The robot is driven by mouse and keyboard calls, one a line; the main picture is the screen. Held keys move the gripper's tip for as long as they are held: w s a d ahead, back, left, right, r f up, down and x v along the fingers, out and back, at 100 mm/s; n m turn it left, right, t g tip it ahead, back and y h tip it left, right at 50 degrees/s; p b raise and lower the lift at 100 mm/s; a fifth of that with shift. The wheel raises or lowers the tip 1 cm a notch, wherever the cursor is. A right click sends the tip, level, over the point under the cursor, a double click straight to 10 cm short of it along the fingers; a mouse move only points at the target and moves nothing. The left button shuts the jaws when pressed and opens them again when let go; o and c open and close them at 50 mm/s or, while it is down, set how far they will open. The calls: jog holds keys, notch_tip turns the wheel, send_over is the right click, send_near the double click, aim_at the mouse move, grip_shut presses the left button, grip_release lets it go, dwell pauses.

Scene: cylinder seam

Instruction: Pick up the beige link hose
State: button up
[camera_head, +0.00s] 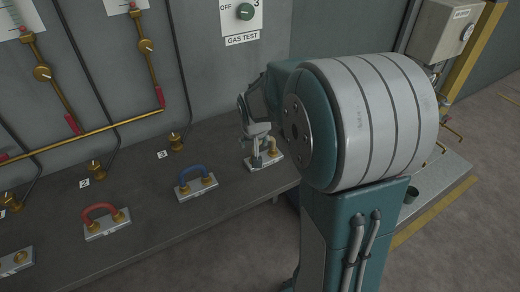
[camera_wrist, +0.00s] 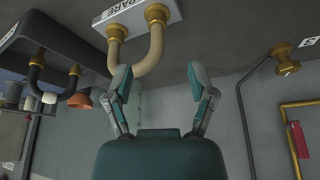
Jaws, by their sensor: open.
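The beige link hose (camera_wrist: 153,58) is a short U-shaped loop on two brass fittings in the wrist view. It stands on a pale plate (camera_wrist: 102,10) marked SPARE. My gripper (camera_wrist: 158,67) is open, with the loop's bend between its fingers. The loop is nearer the left finger, whose tip overlaps its edge; I cannot tell whether they touch. The right finger is clear of it. In the head view my gripper (camera_head: 262,147) is over the plate at the bench's right end, and hides most of the hose there. One brass fitting (camera_head: 273,147) shows beside it.
A blue link hose (camera_head: 193,172) and a red link hose (camera_head: 100,209) stand on plates along the grey bench (camera_head: 165,221), left of my gripper. Numbered brass ports (camera_head: 176,141) line the bench's back. A GAS TEST panel (camera_head: 241,15) is on the wall.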

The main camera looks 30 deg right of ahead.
jog(key=x, duration=0.7)
jog(key=shift+d+f, duration=0.1)
grip_shut()
